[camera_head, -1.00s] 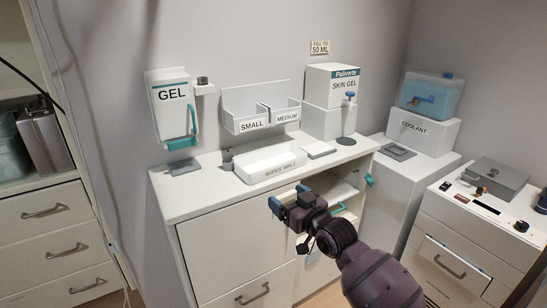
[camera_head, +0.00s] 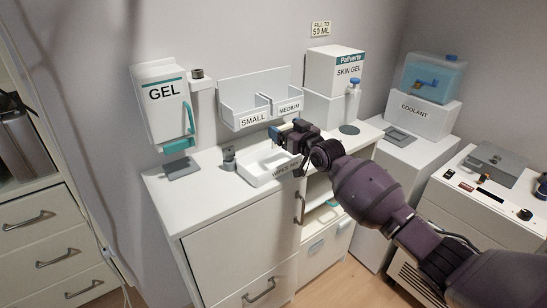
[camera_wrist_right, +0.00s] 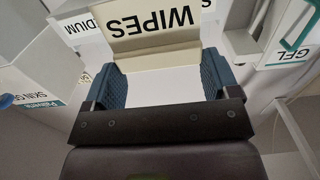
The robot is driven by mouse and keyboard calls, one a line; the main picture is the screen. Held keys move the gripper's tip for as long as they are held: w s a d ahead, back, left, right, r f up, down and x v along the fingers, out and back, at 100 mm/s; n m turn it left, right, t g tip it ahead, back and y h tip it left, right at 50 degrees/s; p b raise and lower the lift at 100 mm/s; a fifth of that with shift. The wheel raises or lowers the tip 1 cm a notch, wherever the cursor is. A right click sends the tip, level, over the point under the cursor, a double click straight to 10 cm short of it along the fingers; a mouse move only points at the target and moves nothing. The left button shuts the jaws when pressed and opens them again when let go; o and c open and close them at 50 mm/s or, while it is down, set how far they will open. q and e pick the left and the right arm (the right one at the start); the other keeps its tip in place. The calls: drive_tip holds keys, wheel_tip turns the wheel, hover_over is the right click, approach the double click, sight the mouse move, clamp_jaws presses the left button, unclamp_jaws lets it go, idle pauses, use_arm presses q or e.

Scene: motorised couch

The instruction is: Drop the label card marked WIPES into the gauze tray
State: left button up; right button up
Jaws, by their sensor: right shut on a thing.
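My right gripper (camera_head: 281,133) is above the back of a white open tray (camera_head: 256,177) on the cabinet top. The tray's front lettering begins with WIPES and is partly hidden by my wrist; I see no tray marked gauze. In the right wrist view, my right gripper (camera_wrist_right: 160,82) is shut on the label card (camera_wrist_right: 155,22). The card's pale face reads WIPES, upside down in that view. The card is hard to make out in the head view. Whether it touches the tray cannot be told. My left gripper is not in view.
Wall bins (camera_head: 262,100) marked SMALL and MEDIUM hang just behind my gripper. A GEL dispenser (camera_head: 163,110) is to the left. A SKIN GEL box (camera_head: 340,75) and a pump bottle (camera_head: 352,102) stand to the right. The cabinet top's left front (camera_head: 205,195) is clear.

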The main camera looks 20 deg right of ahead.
wheel_tip(320, 180, down, 5)
drive_tip(key=shift+s+r+b, duration=0.1)
drive_tip(key=shift+b, duration=1.15)
drive_tip(key=shift+f+b, duration=0.3)
drive_tip(key=shift+f, duration=0.3)
drive_tip(key=shift+r, duration=0.15)
drive_tip(key=o, duration=0.8)
drive_tip(key=shift+s, duration=0.1)
